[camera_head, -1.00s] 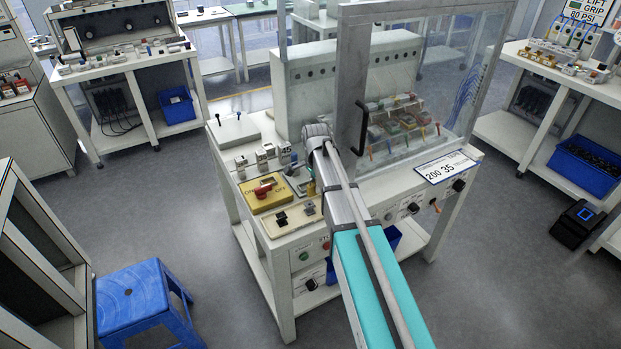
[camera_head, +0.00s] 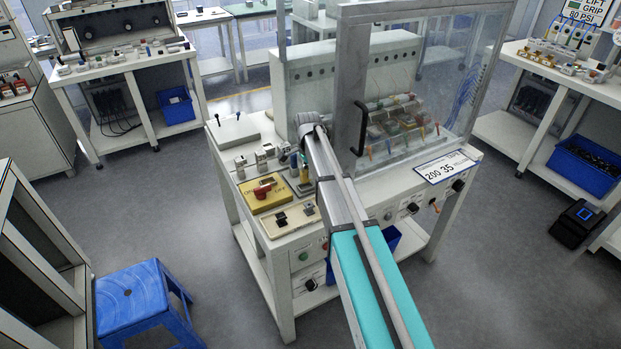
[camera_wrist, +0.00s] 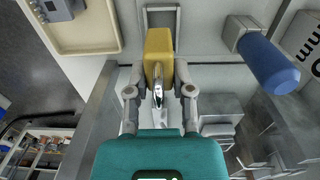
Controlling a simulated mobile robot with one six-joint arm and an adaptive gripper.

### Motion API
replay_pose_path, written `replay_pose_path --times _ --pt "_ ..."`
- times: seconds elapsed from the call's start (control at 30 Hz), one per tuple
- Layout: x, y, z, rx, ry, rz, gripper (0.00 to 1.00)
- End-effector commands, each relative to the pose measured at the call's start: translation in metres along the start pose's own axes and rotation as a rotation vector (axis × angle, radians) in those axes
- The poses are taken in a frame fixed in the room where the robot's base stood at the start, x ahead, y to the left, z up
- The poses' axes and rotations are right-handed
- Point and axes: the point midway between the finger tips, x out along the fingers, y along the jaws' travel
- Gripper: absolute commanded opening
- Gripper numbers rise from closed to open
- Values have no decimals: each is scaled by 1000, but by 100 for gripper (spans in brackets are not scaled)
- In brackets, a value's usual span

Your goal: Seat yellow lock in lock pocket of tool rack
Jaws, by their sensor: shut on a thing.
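The yellow lock (camera_wrist: 158,48) is between the two fingers of my gripper (camera_wrist: 159,78) in the wrist view, its metal shackle (camera_wrist: 158,90) pointing back toward my palm. The lock's far end is close to a grey U-shaped frame (camera_wrist: 178,18) on the pale surface, which may be the lock pocket of the rack. I cannot tell whether the lock touches it or is inside it. In the head view my arm hides most of my gripper and the lock.
A blue cylinder (camera_wrist: 266,62) stands close on the right in the wrist view. A beige tray (camera_wrist: 90,38) is at upper left. In the head view, a yellow switch box (camera_head: 256,201) is left of my arm, and a clear-sided cabinet with a dark handle (camera_head: 361,128) rises behind.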

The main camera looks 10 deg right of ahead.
Motion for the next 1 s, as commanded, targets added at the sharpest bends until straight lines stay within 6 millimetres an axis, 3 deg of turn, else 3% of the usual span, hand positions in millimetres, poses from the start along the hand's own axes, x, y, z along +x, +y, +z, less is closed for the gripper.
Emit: replay_pose_path --times 0.03,0.4,1.0 --pt "0 -9 -2 0 0 0 0" --pt "33 -6 -1 -1 0 0 0" --pt "38 -6 0 -2 0 0 0"
